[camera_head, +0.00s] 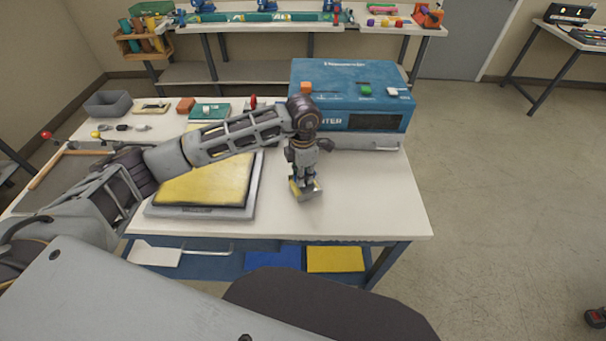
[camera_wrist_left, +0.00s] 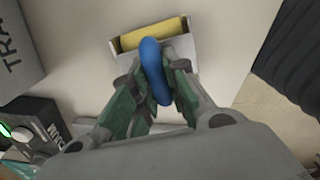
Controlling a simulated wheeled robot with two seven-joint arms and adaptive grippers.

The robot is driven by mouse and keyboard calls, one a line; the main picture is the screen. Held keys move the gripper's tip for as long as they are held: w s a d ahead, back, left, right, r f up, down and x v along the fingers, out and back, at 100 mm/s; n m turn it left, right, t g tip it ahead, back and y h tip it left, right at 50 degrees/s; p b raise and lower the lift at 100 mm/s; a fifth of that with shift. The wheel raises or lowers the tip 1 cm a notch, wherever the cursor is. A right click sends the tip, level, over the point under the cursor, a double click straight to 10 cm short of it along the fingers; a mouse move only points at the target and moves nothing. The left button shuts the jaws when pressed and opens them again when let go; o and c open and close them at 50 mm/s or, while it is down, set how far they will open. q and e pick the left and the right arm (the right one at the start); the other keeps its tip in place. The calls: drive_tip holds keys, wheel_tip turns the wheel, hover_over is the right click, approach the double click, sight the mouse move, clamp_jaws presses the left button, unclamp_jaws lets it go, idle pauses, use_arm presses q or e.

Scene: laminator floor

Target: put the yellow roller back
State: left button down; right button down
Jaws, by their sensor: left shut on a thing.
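The yellow roller shows at the table's front right in the head view (camera_head: 306,186) and beyond my fingers in the left wrist view (camera_wrist_left: 152,33). Its blue handle (camera_wrist_left: 153,62) stands between the green finger pads. My left gripper (camera_head: 303,178) points down and is shut on the blue handle; it also shows in the left wrist view (camera_wrist_left: 155,98). A small light grey holder (camera_wrist_left: 205,50) lies around or just under the yellow part. I cannot tell whether the roller rests in it. My right gripper is not in view.
A blue machine (camera_head: 345,85) stands behind the gripper. A board with a yellow sheet (camera_head: 205,185) lies to the left, partly under my left arm. A grey bin (camera_head: 108,103) and small items are at the back left. The table's front right (camera_head: 375,200) is clear.

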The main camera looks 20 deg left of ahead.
use_arm(q)
drive_tip(key=shift+f, duration=0.1)
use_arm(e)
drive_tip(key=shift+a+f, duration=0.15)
use_arm(q)
drive_tip(key=c, duration=1.4)
unclamp_jaws()
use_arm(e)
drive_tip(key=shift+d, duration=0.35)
